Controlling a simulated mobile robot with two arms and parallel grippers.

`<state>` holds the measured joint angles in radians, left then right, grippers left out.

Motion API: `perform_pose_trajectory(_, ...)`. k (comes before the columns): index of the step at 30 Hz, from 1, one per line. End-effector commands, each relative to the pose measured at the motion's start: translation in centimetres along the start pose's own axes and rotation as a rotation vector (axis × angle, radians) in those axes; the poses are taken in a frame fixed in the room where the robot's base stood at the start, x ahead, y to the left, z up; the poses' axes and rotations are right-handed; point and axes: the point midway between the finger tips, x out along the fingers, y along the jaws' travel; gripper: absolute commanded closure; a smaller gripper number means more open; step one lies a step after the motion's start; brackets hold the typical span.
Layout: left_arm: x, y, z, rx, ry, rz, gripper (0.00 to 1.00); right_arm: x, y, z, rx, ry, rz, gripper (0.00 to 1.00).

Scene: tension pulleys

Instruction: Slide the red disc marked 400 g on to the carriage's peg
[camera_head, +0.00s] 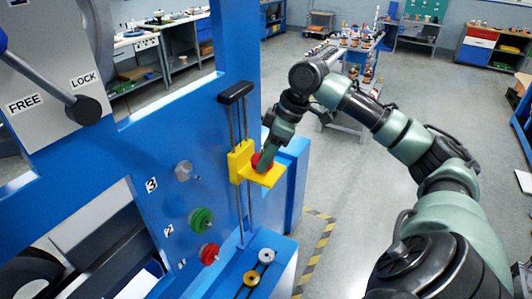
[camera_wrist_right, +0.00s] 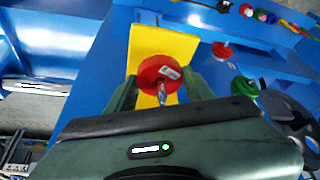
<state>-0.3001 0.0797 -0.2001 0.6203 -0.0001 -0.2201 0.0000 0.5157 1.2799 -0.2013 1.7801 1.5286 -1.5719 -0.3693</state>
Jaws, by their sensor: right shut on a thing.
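The yellow carriage (camera_head: 240,163) sits on two vertical rods on the blue frame, with a yellow ledge (camera_head: 268,178) jutting out to the right. My right gripper (camera_head: 262,160) is just above that ledge. It is shut on a red disc (camera_wrist_right: 151,75), which lies between its fingers in the right wrist view and bears a small white label too small to read. The disc is in front of the carriage's yellow plate (camera_wrist_right: 150,45). A silvery peg (camera_wrist_right: 162,95) shows at the disc's lower edge; I cannot tell whether it passes through the disc. My left gripper is not in view.
A green disc (camera_head: 201,221) and another red disc (camera_head: 209,254) sit on the blue panel, below a silvery knob (camera_head: 183,171). Below the rods are two small round parts, one yellowish (camera_head: 251,278). A FREE/LOCK lever (camera_head: 85,109) is at upper left. Open floor lies right.

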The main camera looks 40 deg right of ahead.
Motion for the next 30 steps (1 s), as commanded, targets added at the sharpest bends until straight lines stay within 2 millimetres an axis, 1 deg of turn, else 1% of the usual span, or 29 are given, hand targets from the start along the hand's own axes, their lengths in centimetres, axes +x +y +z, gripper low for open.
perform_pose_trajectory(3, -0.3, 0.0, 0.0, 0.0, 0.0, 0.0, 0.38, -0.2, 0.0, -0.1, -0.001, 0.003, 0.002, 1.0)
perform_pose_trajectory(14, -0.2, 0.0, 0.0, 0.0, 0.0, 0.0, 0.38, 0.0, 0.0, 0.0, -0.001, 0.003, 0.002, 1.0)
perform_pose_trajectory(30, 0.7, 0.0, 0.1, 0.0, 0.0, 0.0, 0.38, 1.6, 0.0, 0.7, -0.001, 0.002, 0.002, 1.0)
